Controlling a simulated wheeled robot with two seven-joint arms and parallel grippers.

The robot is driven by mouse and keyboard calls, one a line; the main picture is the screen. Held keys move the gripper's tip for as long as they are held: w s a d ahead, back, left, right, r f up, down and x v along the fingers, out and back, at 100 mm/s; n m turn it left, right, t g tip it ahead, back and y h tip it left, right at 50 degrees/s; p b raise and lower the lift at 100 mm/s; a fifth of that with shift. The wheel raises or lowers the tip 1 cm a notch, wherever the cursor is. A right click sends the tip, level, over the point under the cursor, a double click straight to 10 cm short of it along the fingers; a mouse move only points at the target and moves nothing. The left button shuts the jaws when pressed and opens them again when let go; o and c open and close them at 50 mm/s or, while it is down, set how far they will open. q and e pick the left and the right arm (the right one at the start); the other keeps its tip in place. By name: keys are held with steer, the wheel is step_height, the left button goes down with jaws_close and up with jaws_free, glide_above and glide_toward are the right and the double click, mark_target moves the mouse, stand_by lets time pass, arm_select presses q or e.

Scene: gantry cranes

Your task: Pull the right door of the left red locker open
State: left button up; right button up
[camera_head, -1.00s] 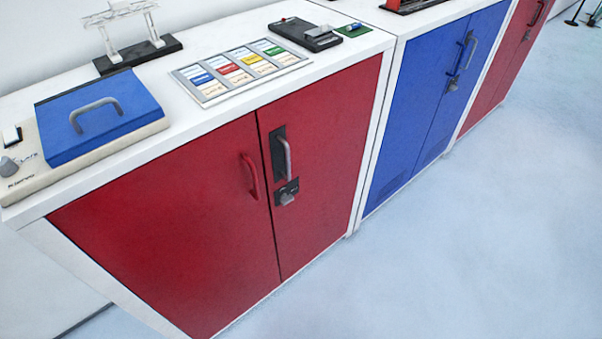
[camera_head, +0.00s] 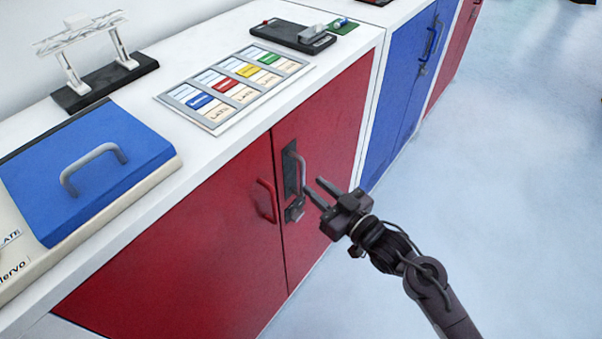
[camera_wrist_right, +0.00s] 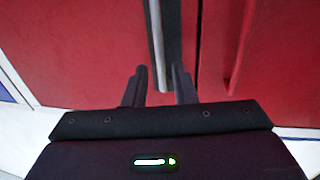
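The left red locker has a left door (camera_head: 190,240) with a red handle (camera_head: 266,200) and a right door (camera_head: 330,130) with a grey bar handle (camera_head: 298,172) on a black plate. A latch (camera_head: 295,209) sits below that handle. Both doors are closed. My right gripper (camera_head: 316,190) is open, just in front of the grey handle and slightly right of it in the head view. In the right wrist view the grey handle (camera_wrist_right: 158,45) runs between and beyond the two open fingertips (camera_wrist_right: 160,72). I cannot tell whether they touch it. My left gripper is not in view.
A blue locker (camera_head: 405,85) stands to the right, with another red locker (camera_head: 455,55) beyond it. The white top (camera_head: 225,145) bears a blue-lidded box (camera_head: 90,165), a card tray (camera_head: 235,85), and a gantry crane model (camera_head: 95,60). The floor in front is clear.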

mark_target(304, 178)
steer(key=x, duration=0.5)
steer(key=shift+w+a, duration=0.2)
jaws_close()
